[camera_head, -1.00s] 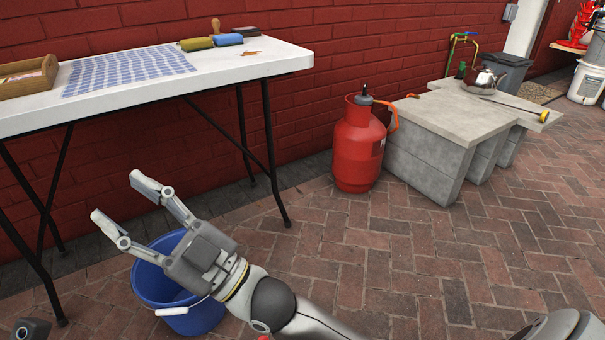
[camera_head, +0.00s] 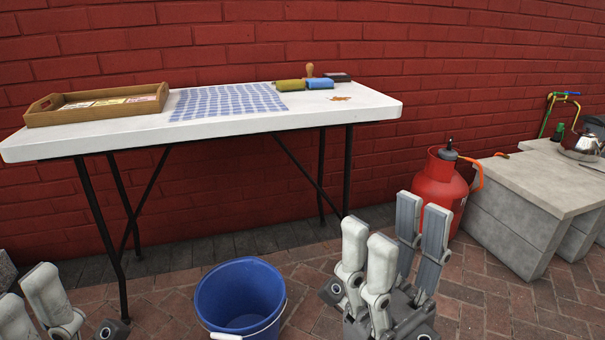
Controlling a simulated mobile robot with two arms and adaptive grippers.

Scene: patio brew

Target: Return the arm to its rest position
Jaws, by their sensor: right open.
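My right gripper (camera_head: 395,235) is at the lower middle right of the head view, its fingers pointing up. It is open and empty, with a gap between the pale fingers and the grey ones. It stands right of the blue bucket (camera_head: 240,296), apart from it in the picture, and in front of the red gas cylinder (camera_head: 437,182), partly covering it. My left gripper (camera_head: 38,308) is cut off at the lower left corner; only pale finger parts show, so its opening is unclear.
A white folding table (camera_head: 330,108) stands along the red brick wall. It holds a wooden tray (camera_head: 60,117), a checked cloth (camera_head: 230,101), and yellow (camera_head: 290,85) and blue (camera_head: 320,83) rolls. A concrete block bench (camera_head: 535,190) with a kettle (camera_head: 578,142) is at right.

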